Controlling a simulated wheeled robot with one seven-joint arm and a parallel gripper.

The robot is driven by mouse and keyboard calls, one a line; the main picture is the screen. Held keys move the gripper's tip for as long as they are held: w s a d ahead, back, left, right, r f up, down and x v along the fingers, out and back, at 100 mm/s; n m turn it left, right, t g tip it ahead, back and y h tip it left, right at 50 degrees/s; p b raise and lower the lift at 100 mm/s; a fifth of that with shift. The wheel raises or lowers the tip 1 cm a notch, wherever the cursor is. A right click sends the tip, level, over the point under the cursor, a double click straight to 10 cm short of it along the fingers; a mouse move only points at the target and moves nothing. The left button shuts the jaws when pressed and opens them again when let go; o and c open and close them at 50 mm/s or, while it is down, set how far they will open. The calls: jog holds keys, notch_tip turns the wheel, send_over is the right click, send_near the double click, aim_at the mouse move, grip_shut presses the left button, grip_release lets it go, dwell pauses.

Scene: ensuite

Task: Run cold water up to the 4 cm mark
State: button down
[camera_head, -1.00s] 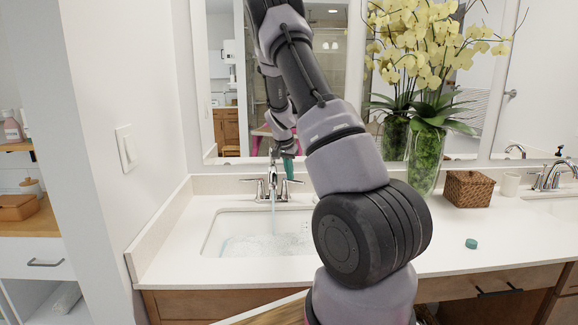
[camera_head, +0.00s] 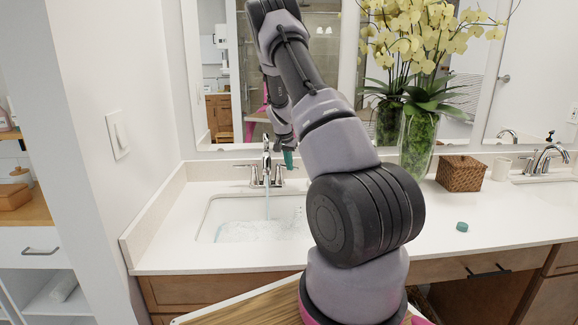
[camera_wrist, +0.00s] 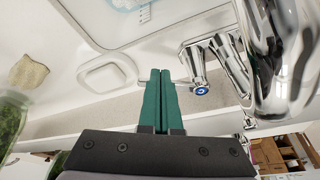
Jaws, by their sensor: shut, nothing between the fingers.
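The sink basin (camera_head: 225,219) holds rippling clear water, and a thin stream (camera_head: 267,205) falls into it from the chrome faucet (camera_head: 266,150). I cannot read a depth mark. The right-hand tap handle (camera_head: 281,172) shows in the wrist view as a chrome lever with a blue-marked end (camera_wrist: 201,89), beside the chrome spout (camera_wrist: 278,50). My gripper (camera_head: 289,164) has green fingers, shut and empty, just right of that handle in the head view. My arm hides the basin's right end.
A glass vase (camera_head: 416,150) of yellow orchids, a woven basket (camera_head: 461,173) and a small teal object (camera_head: 462,227) stand right of my arm. A mirror is close behind the faucet. A side wall with a switch (camera_head: 118,134) bounds the left.

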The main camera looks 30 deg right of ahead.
jog(key=shift+w+d+n, duration=0.1)
jog(key=shift+d+n, duration=0.4)
jog(key=shift+n, duration=0.3)
jog(key=n, duration=0.1)
jog(key=d+n+t+y, duration=0.1)
jog(key=shift+w+d+n, duration=0.3)
jog(key=shift+w+n, duration=0.05)
jog(key=shift+n, duration=0.05)
jog(key=shift+w+d+n, duration=0.2)
jog(key=shift+w+n, duration=0.05)
jog(key=shift+n, duration=0.15)
jog(key=shift+w+d, duration=0.2)
